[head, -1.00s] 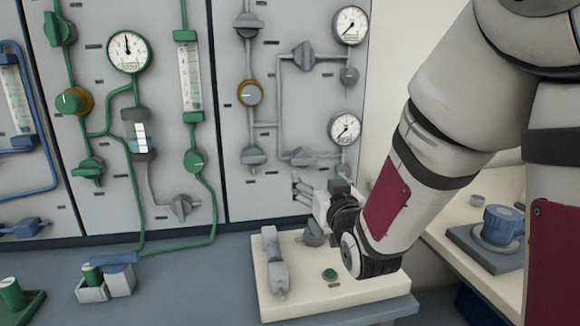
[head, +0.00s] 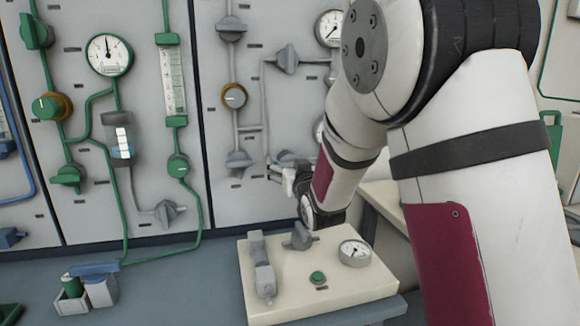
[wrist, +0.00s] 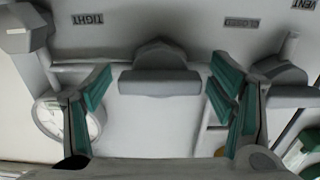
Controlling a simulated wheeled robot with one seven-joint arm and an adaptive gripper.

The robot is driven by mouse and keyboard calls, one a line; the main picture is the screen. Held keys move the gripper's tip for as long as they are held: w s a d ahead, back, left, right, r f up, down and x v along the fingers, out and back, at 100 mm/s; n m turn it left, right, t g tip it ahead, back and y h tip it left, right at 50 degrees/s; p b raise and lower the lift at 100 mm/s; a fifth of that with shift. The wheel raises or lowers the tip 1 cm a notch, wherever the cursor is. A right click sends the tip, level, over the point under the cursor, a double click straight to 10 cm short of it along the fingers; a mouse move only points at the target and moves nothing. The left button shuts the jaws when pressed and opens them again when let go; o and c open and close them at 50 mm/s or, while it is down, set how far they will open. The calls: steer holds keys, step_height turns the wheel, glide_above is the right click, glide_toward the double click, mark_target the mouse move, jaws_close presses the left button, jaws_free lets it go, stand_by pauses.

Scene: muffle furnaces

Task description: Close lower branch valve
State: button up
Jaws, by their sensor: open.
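The lower branch valve (head: 286,157) is a grey knob with a bar handle on the pale panel, at the lower right of the grey piping. In the head view my gripper (head: 274,172) is at the panel just below it, partly hidden by my arm. In the wrist view the valve (wrist: 160,80) lies between the two green-padded fingers of my gripper (wrist: 162,88), its bar running across the picture. The fingers are open, with a gap on each side of the bar. No contact is visible.
Another grey valve (head: 238,160) sits to the left, also near one finger in the wrist view (wrist: 282,78). A round gauge (wrist: 68,118) is behind the other finger. Below stands a cream block (head: 316,297) with a grey valve (head: 299,238), green button (head: 318,278) and gauge (head: 355,253).

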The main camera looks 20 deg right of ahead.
steer(key=c, duration=1.2)
steer(key=shift+o, duration=0.2)
steer(key=shift+n+b, duration=0.3)
steer(key=n+b, duration=0.3)
steer(key=shift+f+n, duration=0.1)
steer(key=shift+n, duration=0.2)
steer(key=n+b, duration=0.3)
steer(key=n, duration=0.1)
steer(key=shift+n, duration=0.3)
steer(key=n+b, duration=0.2)
steer(key=n, duration=0.2)
steer(key=shift+n, duration=0.3)
steer(key=shift+n+b, duration=1.2)
steer(key=shift+n, duration=1)
